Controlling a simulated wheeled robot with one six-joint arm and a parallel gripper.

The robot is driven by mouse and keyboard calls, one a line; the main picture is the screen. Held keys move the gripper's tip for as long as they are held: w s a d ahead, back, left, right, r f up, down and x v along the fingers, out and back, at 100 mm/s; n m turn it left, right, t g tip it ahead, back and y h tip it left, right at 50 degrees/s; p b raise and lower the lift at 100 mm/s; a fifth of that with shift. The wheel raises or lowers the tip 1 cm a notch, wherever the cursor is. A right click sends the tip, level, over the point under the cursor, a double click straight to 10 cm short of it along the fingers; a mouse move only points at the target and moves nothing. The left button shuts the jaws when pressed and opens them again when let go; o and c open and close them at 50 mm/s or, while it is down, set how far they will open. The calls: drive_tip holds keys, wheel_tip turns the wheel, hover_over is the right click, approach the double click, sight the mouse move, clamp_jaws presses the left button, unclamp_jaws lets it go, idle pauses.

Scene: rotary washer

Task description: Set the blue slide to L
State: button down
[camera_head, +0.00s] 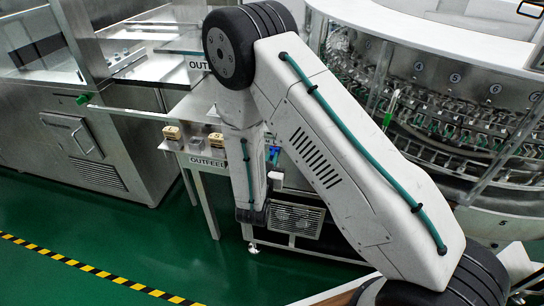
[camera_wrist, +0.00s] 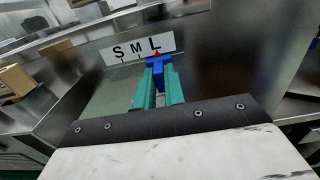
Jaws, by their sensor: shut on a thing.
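The blue slide (camera_wrist: 158,70) is in the upper middle of the wrist view, below a white plate (camera_wrist: 118,50) marked S, M and L. Its red pointer (camera_wrist: 157,53) is directly under the letter L, at the right of the scale. My gripper (camera_wrist: 158,88), with teal fingers, is shut on the blue slide. In the head view a small blue part (camera_head: 272,155) shows beside my arm, and my arm hides most of that spot.
Brown boxes (camera_wrist: 15,82) lie at the left of the wrist view. The outfeed shelf (camera_head: 208,162) with small boxes is left of my arm in the head view. The large rotary washer (camera_head: 450,100) stands at the right. Green floor is open at the lower left.

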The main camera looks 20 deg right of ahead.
drive_tip(key=shift+s+d+f, duration=0.1)
drive_tip(key=shift+s+d, duration=0.1)
drive_tip(key=shift+d, duration=0.05)
drive_tip(key=c, duration=1.5)
unclamp_jaws()
drive_tip(key=shift+d, duration=0.15)
drive_tip(key=shift+a, duration=0.25)
drive_tip(key=v, duration=0.7)
drive_tip(key=shift+s+a, duration=0.1)
drive_tip(key=shift+s, duration=0.25)
